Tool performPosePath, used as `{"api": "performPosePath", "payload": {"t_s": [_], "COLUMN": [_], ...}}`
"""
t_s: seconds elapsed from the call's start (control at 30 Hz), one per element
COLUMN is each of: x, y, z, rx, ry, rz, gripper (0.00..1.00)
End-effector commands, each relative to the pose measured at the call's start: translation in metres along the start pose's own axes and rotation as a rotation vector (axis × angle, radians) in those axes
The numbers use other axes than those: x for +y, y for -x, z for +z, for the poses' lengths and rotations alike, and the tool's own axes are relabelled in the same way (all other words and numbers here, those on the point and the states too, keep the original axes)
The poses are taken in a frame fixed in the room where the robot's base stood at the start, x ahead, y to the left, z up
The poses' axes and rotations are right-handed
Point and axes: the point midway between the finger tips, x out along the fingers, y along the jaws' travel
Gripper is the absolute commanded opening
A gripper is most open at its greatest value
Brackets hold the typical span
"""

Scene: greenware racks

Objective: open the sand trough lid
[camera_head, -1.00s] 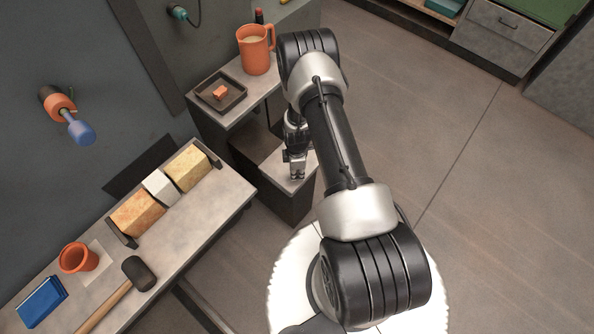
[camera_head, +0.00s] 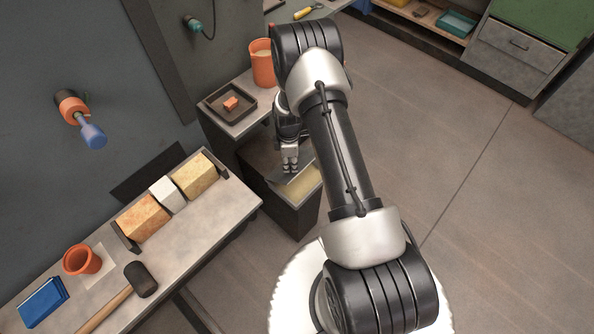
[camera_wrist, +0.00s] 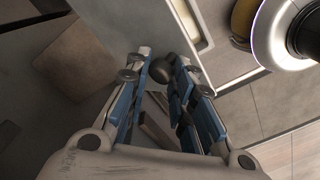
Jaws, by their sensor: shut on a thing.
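The sand trough (camera_head: 297,219) is a dark box on the floor beyond the workbench. Pale yellow sand (camera_head: 304,188) shows in its front right part. Its grey lid (camera_head: 301,173) stands partly off the opening and looks tilted, though its exact angle is hard to tell. My gripper (camera_head: 289,170) is at the lid. In the wrist view, my gripper (camera_wrist: 171,72) has its blue-padded fingers on either side of a dark round knob (camera_wrist: 161,70), closed on the lid's handle. The fingers and arm hide part of the lid.
A stand with a dark tray (camera_head: 247,105) and an orange jug (camera_head: 263,65) is close behind the trough. The workbench (camera_head: 205,221) at left carries several blocks, a mallet (camera_head: 139,280), an orange pot (camera_head: 80,260) and a blue book (camera_head: 42,301). The floor at right is clear.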

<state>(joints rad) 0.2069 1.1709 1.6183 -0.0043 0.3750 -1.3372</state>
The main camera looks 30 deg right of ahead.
Motion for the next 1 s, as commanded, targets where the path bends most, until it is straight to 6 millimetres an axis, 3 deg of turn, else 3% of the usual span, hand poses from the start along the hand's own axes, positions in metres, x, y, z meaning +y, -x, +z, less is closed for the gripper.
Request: {"api": "performPosePath", "payload": {"t_s": [0.03, 0.2, 0.97, 1.0], "x": [0.015, 0.024, 0.031, 0.031], "y": [0.002, 0.007, 0.009, 0.009], "z": [-0.013, -0.022, -0.031, -0.031], "rx": [0.012, 0.013, 0.011, 0.011], "ry": [0.000, -0.001, 0.000, 0.000], "rz": [0.037, 0.035, 0.027, 0.027], "gripper": [0.00, 0.00, 0.00, 0.24]}}
